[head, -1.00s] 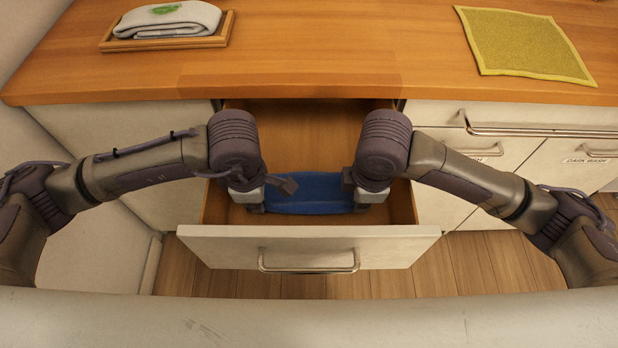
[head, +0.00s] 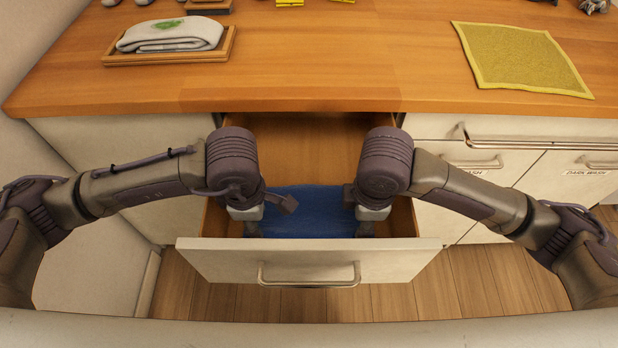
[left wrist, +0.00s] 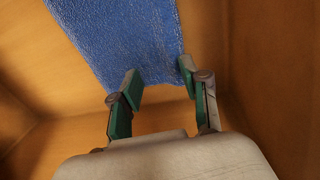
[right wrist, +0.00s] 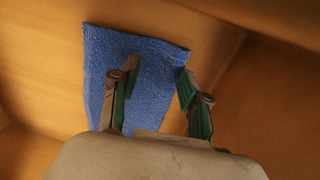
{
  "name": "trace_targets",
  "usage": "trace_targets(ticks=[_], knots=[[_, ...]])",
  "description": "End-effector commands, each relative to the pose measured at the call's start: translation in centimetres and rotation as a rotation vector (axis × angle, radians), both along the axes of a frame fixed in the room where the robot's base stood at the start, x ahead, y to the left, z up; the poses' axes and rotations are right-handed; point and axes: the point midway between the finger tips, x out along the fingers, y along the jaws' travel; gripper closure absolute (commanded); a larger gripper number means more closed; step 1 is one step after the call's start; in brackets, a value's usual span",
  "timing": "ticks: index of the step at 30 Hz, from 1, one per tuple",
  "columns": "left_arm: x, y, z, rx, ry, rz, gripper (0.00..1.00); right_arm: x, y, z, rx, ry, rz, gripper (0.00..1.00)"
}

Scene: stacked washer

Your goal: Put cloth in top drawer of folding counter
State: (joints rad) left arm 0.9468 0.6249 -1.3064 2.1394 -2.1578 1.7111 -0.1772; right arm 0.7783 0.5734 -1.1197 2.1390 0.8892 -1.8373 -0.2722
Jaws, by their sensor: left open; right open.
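The blue cloth (head: 308,212) lies inside the open top drawer (head: 308,258) of the counter. It also shows in the left wrist view (left wrist: 125,40) and in the right wrist view (right wrist: 140,75), flat against the wooden drawer interior. My left gripper (left wrist: 158,80) is open at the cloth's left end, its fingertips at the cloth's edge. My right gripper (right wrist: 158,70) is open at the cloth's right end, with its fingertips over the cloth. In the head view both grippers reach down into the drawer, and their fingertips are partly hidden.
The wooden countertop (head: 300,60) overhangs the drawer's back. On it are a folded white towel (head: 170,35) on a wooden tray (head: 218,52) and a yellow-green mat (head: 522,58). Closed cabinet fronts (head: 575,180) with handles stand at right. The drawer walls lie close around both grippers.

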Motion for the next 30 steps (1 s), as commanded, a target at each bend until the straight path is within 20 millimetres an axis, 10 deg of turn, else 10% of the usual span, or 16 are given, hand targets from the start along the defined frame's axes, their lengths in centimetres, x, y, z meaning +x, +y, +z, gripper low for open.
trace_targets(ticks=[16, 30], knots=[[-4.8, -0.1, 7.3, -0.004, -0.003, -0.004, 0.54, -4.7, 0.1, 7.4, 0.002, -0.008, 0.005, 0.54], [-5.7, 0.0, 8.3, -0.001, 0.0, 0.0, 0.54, -5.7, 0.0, 8.3, 0.001, -0.001, 0.001, 0.54]])
